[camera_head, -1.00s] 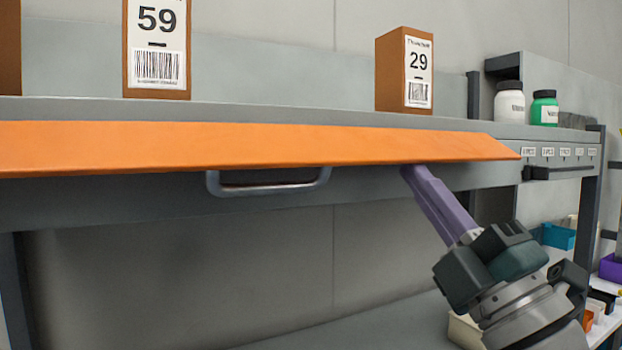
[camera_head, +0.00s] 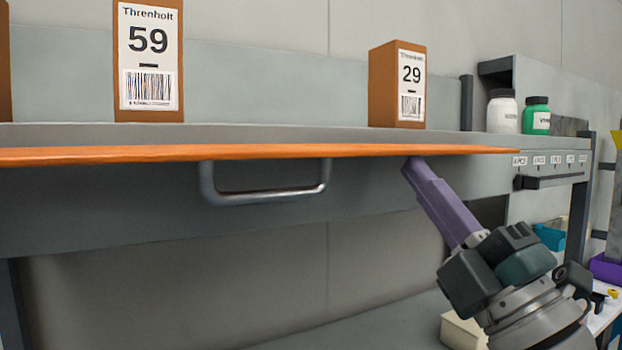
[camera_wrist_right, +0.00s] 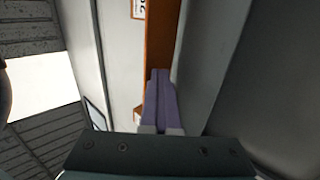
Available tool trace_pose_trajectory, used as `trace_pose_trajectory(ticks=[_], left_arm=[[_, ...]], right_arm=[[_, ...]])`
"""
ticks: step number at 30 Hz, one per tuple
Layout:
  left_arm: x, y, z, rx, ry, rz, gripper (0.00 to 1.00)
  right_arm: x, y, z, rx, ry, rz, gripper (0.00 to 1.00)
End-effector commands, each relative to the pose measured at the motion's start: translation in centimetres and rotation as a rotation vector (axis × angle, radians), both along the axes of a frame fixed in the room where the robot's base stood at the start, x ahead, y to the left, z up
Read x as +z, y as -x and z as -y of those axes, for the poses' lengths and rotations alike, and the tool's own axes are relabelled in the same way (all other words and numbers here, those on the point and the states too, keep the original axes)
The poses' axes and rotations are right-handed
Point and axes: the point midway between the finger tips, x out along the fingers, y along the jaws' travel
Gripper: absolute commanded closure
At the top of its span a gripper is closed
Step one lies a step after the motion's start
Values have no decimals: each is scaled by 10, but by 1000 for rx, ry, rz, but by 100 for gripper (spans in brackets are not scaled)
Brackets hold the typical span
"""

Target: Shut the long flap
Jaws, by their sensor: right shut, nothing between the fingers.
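The long orange flap (camera_head: 260,153) runs along the front of the shelf in the head view. It shows almost edge-on, as a thin strip narrowing to the right. My right gripper (camera_head: 412,164) is shut and empty, its purple fingers pointing up, with the tips at the flap's underside near its right part. Whether they touch it is hard to tell. In the right wrist view the shut fingers (camera_wrist_right: 160,78) lie in front of the orange flap (camera_wrist_right: 160,40). My left gripper is out of view.
A grey handle (camera_head: 265,196) sits on the panel below the flap. Brown boxes labelled 59 (camera_head: 148,60) and 29 (camera_head: 398,85) stand on the shelf above. A white bottle (camera_head: 501,112) and a green bottle (camera_head: 536,116) stand at the right. The space below the panel is mostly open.

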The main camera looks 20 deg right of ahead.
Motion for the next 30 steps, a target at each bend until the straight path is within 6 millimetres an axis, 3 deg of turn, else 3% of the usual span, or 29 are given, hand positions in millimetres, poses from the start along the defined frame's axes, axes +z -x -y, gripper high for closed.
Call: trace_pose_trajectory(ticks=[30], left_arm=[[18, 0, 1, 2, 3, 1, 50]], right_arm=[[21, 1, 0, 0, 0, 3, 100]])
